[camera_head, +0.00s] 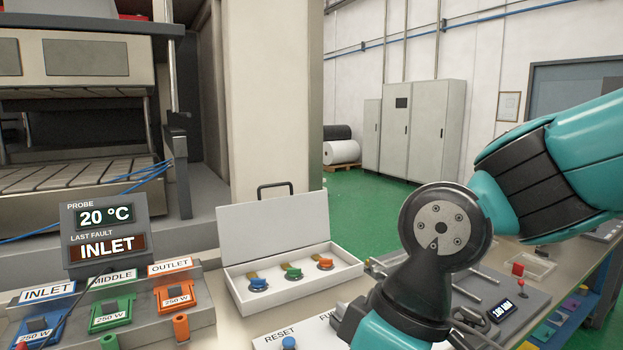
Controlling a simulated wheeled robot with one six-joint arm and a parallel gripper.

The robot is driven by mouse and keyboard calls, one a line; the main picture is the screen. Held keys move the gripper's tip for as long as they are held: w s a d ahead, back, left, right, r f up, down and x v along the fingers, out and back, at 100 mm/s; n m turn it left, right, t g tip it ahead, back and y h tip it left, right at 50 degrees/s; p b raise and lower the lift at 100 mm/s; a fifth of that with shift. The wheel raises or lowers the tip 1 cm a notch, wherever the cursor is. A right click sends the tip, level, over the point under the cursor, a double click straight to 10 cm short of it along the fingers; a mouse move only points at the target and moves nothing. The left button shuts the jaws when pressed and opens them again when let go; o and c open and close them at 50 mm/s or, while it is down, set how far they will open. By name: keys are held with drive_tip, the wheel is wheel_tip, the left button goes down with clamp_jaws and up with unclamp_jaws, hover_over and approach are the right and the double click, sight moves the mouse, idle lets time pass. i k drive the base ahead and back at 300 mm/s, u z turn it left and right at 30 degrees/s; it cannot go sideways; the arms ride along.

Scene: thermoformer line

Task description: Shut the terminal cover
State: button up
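The terminal cover (272,232) is a pale flat lid with a dark bar handle (275,189) on its top edge. It stands open, leaning up along the back edge of a shallow white terminal box (300,300). Inside the box are a blue terminal (258,284), a green terminal (293,272) and an orange terminal (325,263). My arm reaches in from the right and bends down past the bottom edge, to the right of the box. My gripper is not in view, so its state does not show.
A probe display (104,229) reading 20 °C and INLET stands at the left, behind blue, green and orange 250 W plugs. A RESET panel (272,343) with a blue button lies in front of the box. A grey fixture (478,283) lies behind my arm.

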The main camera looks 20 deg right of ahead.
sight(252, 231)
drive_tip(key=z, duration=0.1)
drive_tip(key=i, duration=1)
drive_tip(key=u, duration=0.05)
